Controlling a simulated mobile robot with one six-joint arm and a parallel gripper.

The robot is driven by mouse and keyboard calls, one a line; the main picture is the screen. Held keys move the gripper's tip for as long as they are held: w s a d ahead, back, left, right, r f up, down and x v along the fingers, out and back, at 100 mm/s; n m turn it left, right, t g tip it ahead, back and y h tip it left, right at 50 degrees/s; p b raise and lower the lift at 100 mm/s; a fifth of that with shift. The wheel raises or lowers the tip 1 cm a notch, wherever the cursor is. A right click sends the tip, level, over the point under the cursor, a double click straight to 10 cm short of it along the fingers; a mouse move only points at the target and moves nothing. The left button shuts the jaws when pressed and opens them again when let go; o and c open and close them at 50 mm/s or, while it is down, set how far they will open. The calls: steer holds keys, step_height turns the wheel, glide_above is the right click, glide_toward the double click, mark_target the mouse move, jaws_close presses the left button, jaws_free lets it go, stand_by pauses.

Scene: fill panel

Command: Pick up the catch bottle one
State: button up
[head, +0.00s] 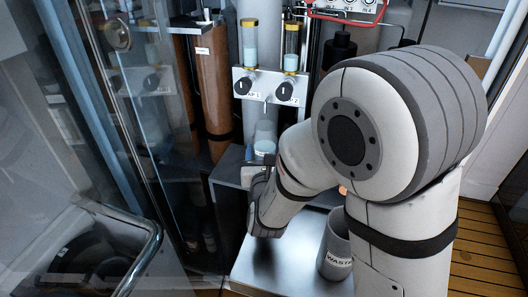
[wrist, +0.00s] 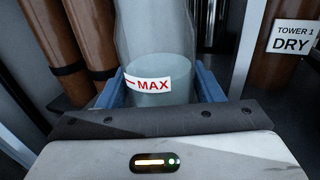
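The catch bottle (head: 264,138) is clear and holds pale liquid. In the head view it stands upright under the taps of the white valve panel (head: 270,87). In the wrist view the bottle (wrist: 160,75) shows a red "MAX" label with an arrow. My gripper (head: 257,170) is at the bottle's lower part. In the wrist view the blue fingers of my gripper (wrist: 160,85) stand on both sides of the bottle, with no clear gap seen. The gripper body hides the bottle's base, so I cannot tell whether the fingers press on it.
Two sight tubes (head: 249,45) (head: 291,48) rise above the panel's black knobs. A grey waste cup (head: 335,250) stands on the metal tray (head: 285,270) below. Brown columns (head: 212,85) and a glass door (head: 130,110) are at left. A "TOWER 1 DRY" sign (wrist: 293,37) hangs at right in the wrist view.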

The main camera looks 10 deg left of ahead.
steer(key=c, duration=0.6)
steer(key=shift+r, duration=0.2)
steer(key=shift+c, duration=0.2)
